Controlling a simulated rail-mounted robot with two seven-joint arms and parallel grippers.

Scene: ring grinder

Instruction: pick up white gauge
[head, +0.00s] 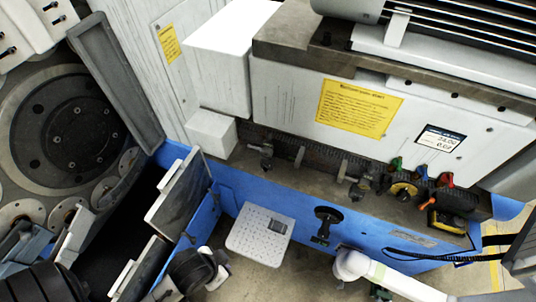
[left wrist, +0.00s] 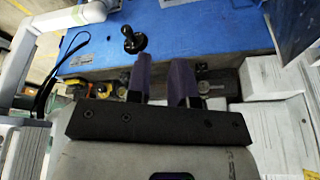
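I cannot tell whether this item or another pale thing is the white gauge. My left gripper (left wrist: 160,62) shows in the left wrist view with two purple fingers apart and nothing visible between them. In the head view I cannot make out its fingertips. My right gripper is not in view.
A black knob handle (head: 326,224) stands right of the plate; it also shows in the left wrist view (left wrist: 132,40). A raised dark panel (head: 181,195) stands left. Valves line the ledge behind.

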